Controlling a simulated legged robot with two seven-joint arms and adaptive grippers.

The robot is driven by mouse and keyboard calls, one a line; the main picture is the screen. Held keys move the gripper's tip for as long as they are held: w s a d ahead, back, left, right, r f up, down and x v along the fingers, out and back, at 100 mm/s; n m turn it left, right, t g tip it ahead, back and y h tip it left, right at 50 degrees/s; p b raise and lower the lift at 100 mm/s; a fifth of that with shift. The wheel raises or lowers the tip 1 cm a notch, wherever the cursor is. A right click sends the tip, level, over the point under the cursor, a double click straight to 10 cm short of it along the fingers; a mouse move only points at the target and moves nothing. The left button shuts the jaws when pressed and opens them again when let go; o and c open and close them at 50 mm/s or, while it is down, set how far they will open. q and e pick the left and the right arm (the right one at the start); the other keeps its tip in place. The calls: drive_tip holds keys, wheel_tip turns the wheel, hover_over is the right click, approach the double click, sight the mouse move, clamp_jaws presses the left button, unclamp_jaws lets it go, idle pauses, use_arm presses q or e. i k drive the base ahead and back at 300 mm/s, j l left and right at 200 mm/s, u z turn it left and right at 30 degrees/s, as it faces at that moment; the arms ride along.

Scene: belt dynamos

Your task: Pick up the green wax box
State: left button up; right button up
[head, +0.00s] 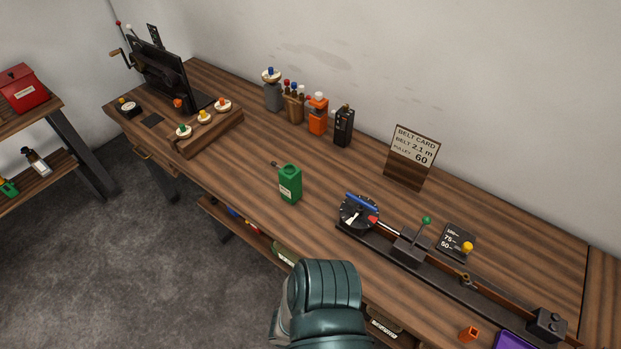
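A green box-shaped container (290,184) with a pale label stands upright on the wooden workbench (240,165), near its front edge and around the middle of the view. It has a small dark grey cap or spout on top. I take it for the green wax box, but its label is too small to read. Another small green item (8,187) lies on the shelf at the far left, partly cut off by the frame. Neither gripper shows. A teal rounded part of my own body fills the bottom centre and hides some of the bench front.
A black dial (358,212) and a long rail (440,262) with a green-knobbed lever stand right of the green box. An orange container (317,114), a black handheld device (344,126) and a belt card sign (410,157) stand behind.

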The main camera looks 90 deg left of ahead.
sight(290, 176)
drive_tip(key=u, duration=3.1)
drive_tip(key=z, duration=0.95)
drive_tip(key=i+j+z, duration=0.15)
drive_tip(key=j+z, duration=0.35)
drive_tip(key=j, duration=0.2)
drive_tip(key=j+z, duration=0.45)
drive_tip(key=j, duration=0.25)
drive_tip(key=j+z, duration=0.5)
drive_tip(key=j, duration=0.25)
drive_tip(key=k+j, duration=0.1)
drive_tip(key=j, duration=0.35)
drive_tip(key=k+j, duration=0.1)
drive_tip(key=j, duration=0.8)
drive_tip(key=k+j, duration=0.15)
drive_tip(key=j, duration=0.3)
drive_tip(key=z, duration=0.05)
